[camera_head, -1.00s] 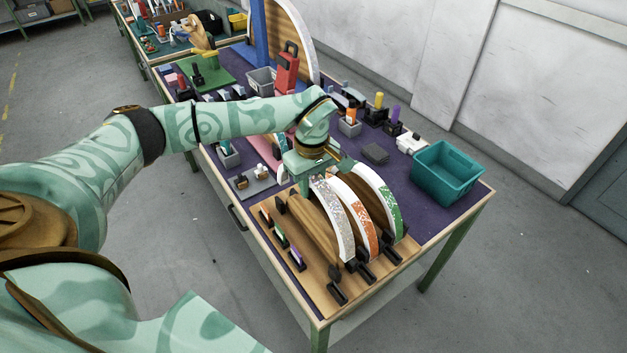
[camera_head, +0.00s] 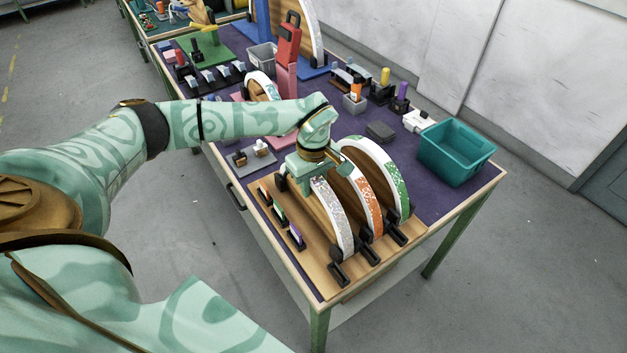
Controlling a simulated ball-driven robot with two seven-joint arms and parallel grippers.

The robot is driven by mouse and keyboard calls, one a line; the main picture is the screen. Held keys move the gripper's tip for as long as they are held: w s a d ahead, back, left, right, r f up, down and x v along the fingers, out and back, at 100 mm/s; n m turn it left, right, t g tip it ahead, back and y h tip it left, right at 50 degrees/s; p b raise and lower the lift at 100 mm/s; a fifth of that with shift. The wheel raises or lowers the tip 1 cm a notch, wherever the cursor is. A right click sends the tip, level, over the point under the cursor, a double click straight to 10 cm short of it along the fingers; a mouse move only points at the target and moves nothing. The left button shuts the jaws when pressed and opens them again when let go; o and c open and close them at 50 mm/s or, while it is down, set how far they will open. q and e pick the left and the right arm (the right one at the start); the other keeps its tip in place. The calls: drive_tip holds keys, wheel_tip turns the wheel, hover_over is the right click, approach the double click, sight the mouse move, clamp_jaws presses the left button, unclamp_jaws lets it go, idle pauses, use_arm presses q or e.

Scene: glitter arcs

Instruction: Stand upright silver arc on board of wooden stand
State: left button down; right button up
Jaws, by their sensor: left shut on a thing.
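The silver arc (camera_head: 334,212) is a white band with silver glitter on a wooden core. It is upright over the wooden stand (camera_head: 291,250) at the table's near end, the closest of three arcs. My left gripper (camera_head: 316,184) is shut on its upper part. The arc's lower front end is close to a black holder (camera_head: 340,273) on the board; I cannot tell whether it touches. The orange arc (camera_head: 369,207) and the green arc (camera_head: 400,192) stand upright behind it. The gripper hides part of the arcs' tops. My right gripper is not in view.
Small marker blocks (camera_head: 296,237) line the stand's left edge. A teal bin (camera_head: 455,152) sits at the table's right edge. A grey block (camera_head: 380,132) and several coloured tools lie farther back. Purple tabletop (camera_head: 437,200) is bare between the arcs and the bin.

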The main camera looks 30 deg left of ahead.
use_arm(q)
drive_tip(key=shift+d+r+p, duration=0.1)
drive_tip(key=shift+r+p, duration=0.05)
drive_tip(key=shift+p, duration=0.4)
idle(0.8)
drive_tip(key=shift+f+b, duration=0.35)
drive_tip(key=shift+f, duration=0.3)
idle(0.8)
drive_tip(key=c, duration=0.6)
unclamp_jaws()
drive_tip(key=shift+c, duration=0.2)
drive_tip(key=shift+r, duration=0.1)
wheel_tip(320, 180, up, 8)
drive_tip(key=p, duration=0.7)
drive_tip(key=shift+s, duration=0.1)
